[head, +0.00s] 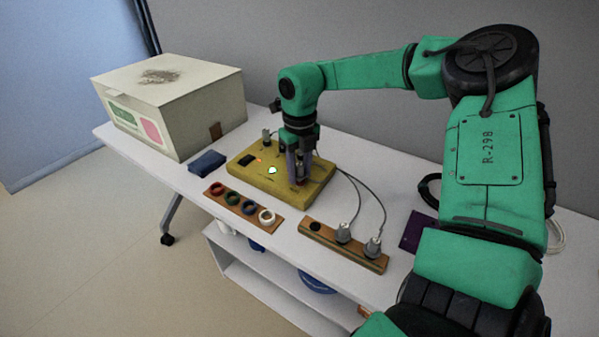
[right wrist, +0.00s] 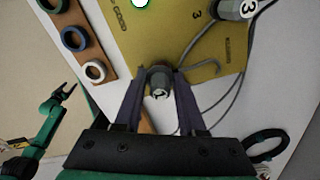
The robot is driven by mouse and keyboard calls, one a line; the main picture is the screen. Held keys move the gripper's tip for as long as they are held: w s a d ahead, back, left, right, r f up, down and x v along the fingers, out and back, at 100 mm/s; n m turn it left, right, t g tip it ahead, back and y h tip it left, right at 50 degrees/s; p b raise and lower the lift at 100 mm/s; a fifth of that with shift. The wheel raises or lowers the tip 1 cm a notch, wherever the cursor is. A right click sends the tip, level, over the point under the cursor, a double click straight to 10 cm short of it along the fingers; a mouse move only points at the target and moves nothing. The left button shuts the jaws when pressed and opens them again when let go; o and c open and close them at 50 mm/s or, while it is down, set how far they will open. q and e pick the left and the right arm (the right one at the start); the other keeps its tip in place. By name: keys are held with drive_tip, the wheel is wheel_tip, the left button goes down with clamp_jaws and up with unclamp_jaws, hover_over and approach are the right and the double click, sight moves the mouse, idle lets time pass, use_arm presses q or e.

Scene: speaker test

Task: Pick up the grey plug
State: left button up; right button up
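A grey plug marked 1 (right wrist: 160,92) sits between the fingertips of my right gripper (right wrist: 160,80) in the right wrist view. The fingers lie close along both its sides and look shut on it. In the head view my right gripper (head: 298,178) is low over the front right of the yellow board (head: 245,167), and its fingers mostly hide this plug. Another grey plug, marked 3 (right wrist: 235,8), stands at the board's far side (head: 266,137). Two more grey plugs (head: 343,232) (head: 373,247) stand in a wooden strip. My left gripper (right wrist: 66,92) looks open and empty.
A wooden rack (head: 240,207) with several coloured rings lies in front of the board. A blue block (head: 207,163) and a large white box (head: 175,105) are to the left. Grey cables (head: 372,188) curve right of the board. A purple pad (head: 414,232) lies near my right arm.

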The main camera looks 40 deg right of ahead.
drive_tip(key=shift+r, duration=0.15)
clamp_jaws()
drive_tip(key=shift+w+r, duration=0.1)
drive_tip(key=shift+r, duration=0.15)
wheel_tip(320, 180, up, 19)
drive_tip(key=p, duration=0.2)
drive_tip(key=shift+r, duration=0.15)
wheel_tip(320, 180, up, 4)
drive_tip(key=p, duration=0.5)
hover_over(300, 164)
drive_tip(key=shift+w, duration=0.1)
